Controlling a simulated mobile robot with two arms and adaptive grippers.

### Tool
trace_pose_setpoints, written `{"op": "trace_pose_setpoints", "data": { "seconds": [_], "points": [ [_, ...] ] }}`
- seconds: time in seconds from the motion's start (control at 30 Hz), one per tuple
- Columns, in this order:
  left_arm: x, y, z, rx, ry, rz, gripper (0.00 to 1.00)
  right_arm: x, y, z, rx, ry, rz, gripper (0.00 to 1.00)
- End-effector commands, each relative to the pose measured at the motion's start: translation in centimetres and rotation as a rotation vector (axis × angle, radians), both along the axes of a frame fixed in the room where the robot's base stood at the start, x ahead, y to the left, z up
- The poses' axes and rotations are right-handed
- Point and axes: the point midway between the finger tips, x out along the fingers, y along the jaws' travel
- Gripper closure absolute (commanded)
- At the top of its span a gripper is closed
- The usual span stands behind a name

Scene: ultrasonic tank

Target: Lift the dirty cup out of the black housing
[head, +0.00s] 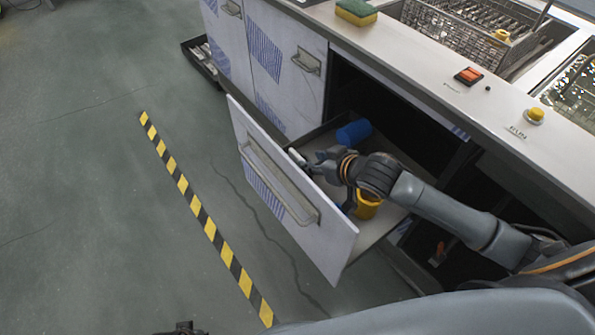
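An open drawer with a dark rim and pale floor (388,219) juts out of the counter; it may be the black housing. Inside, a blue cylinder-shaped cup (353,133) lies on its side near the back left, and a yellow cup (368,208) stands near the front, partly hidden under my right wrist. I cannot tell which cup is dirty. My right gripper (314,165) is over the drawer, close to its front panel. A small white thing (297,157) shows at its fingertips; whether it is held is unclear. A dark tip, probably my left gripper (180,328), shows at the bottom edge.
The drawer's front panel with a long handle (278,185) stands out over the floor. The counter (430,75) above carries a sponge (356,11), a red switch (468,76), a yellow button (535,115) and a wire basket (465,30). The floor left of the striped tape (205,218) is clear.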

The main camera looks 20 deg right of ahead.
Motion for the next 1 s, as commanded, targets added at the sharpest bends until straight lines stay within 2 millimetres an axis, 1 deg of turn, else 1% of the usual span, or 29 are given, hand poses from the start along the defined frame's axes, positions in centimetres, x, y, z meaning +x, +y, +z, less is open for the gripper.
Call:
{"op": "trace_pose_setpoints", "data": {
  "seconds": [0.03, 0.1, 0.33, 0.57, 0.7, 0.8, 0.97, 1.0],
  "points": [
    [0.2, 0.0, 0.4, 0.000, -0.005, 0.000, 0.80, 0.6, 0.2, -0.6, 0.001, -0.001, -0.001, 0.60],
    [0.4, 0.0, 1.0, -0.001, -0.007, 0.001, 0.80, 1.1, 0.4, -0.9, 0.000, -0.001, 0.001, 0.60],
    [0.7, -0.1, 2.1, -0.001, -0.013, 0.002, 0.80, 2.1, 0.7, -1.8, 0.000, -0.001, 0.000, 0.60],
    [1.4, -0.1, 4.9, -0.003, -0.030, 0.005, 0.80, 4.5, 1.7, -3.8, 0.001, 0.000, 0.001, 0.60],
    [1.5, -0.1, 6.1, -0.003, -0.034, 0.006, 0.80, 5.4, 2.0, -4.4, 0.000, -0.001, 0.001, 0.60],
    [1.5, -0.1, 6.5, -0.003, -0.035, 0.006, 0.80, 5.6, 2.1, -4.6, 0.000, 0.000, 0.001, 0.60],
    [1.5, -0.1, 6.5, -0.003, -0.034, 0.006, 0.80, 5.6, 2.1, -4.5, 0.000, 0.000, 0.001, 0.60],
    [1.5, -0.1, 6.5, -0.003, -0.034, 0.006, 0.80, 5.6, 2.1, -4.5, 0.000, 0.000, 0.001, 0.62]
  ]
}}
